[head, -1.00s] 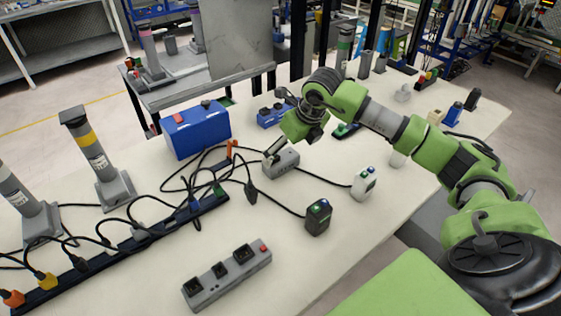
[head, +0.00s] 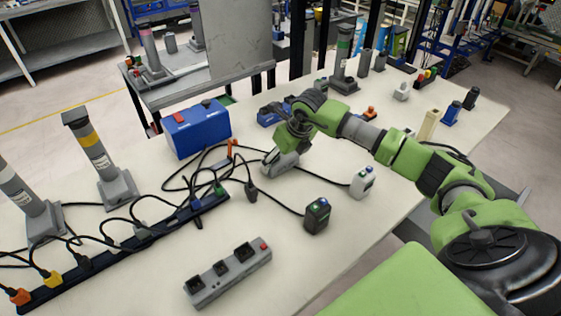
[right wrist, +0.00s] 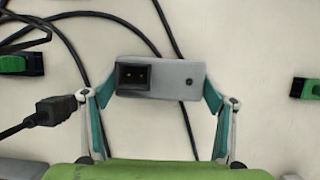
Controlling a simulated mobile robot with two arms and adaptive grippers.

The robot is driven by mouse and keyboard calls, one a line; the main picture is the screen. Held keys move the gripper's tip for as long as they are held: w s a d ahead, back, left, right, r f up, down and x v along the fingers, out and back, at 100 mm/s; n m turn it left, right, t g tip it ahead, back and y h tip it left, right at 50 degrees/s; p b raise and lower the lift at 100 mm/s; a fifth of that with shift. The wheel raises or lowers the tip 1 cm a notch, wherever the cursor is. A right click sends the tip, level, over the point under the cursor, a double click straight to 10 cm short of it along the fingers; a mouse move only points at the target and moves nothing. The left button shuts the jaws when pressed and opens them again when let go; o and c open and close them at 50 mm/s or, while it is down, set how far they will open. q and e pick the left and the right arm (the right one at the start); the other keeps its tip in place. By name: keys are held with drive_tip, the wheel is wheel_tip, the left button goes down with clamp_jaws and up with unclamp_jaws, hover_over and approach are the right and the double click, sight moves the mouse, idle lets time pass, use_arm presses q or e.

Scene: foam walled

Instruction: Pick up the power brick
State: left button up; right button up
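The power brick (right wrist: 178,80) is a grey box with a dark two-pin socket on its face. In the right wrist view it lies on the pale tabletop between the two fingers of my right gripper (right wrist: 160,88). One finger stands close at each end of it; I cannot tell whether they touch it. The fingers are spread wide. In the head view my right gripper (head: 281,162) is low over the table and hides most of the brick. My left gripper is not in view.
A black cable plug (right wrist: 55,108) lies left of the gripper. In the head view a dark adapter (head: 317,216) and a white adapter (head: 362,182) stand nearby. A blue box (head: 195,130), a long dark strip (head: 125,246) and a grey socket block (head: 228,272) are around. Cables cross the table.

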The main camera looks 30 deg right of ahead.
drive_tip(key=c, duration=0.4)
